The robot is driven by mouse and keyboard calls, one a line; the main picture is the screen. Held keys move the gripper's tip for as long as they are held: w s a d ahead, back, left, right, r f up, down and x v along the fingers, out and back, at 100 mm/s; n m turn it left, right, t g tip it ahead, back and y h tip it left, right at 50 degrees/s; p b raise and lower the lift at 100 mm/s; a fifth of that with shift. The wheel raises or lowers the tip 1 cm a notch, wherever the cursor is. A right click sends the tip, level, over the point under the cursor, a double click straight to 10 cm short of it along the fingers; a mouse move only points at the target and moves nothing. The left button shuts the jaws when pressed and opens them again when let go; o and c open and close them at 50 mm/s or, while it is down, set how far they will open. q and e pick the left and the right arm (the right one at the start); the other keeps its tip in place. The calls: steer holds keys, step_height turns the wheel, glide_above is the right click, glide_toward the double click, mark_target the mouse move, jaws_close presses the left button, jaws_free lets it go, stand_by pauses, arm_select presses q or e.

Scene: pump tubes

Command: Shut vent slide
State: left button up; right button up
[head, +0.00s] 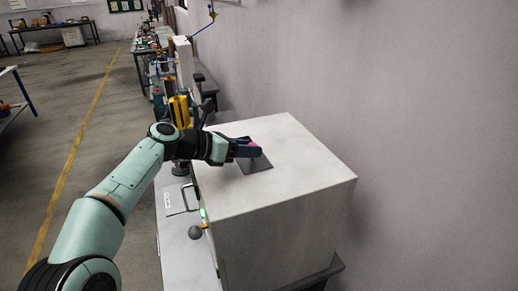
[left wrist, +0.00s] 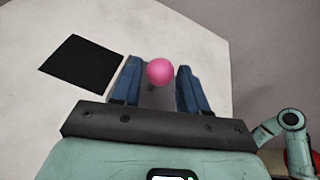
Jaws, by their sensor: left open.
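A pink ball knob (left wrist: 160,71) stands on a short stem on top of a white box (head: 285,225). In the left wrist view the knob is between the two blue fingers of my left gripper (left wrist: 158,84), with a gap on each side. In the head view my left gripper (head: 250,149) is low over the box top, and only a little pink shows by its fingers. A dark square (left wrist: 82,62), which looks like the vent opening, lies left of the knob; it also shows in the head view (head: 257,165). The slide plate's outline is hard to make out. My right gripper is not in view.
A plain wall (head: 430,130) runs close along the box's right side. A grey ball handle (head: 195,232) sticks out at the box's left side. Benches with yellow and other equipment (head: 180,110) stand behind. Open floor lies to the left.

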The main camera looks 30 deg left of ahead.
mark_target(259, 159)
arm_select(q)
steer(key=shift+x, duration=1.95)
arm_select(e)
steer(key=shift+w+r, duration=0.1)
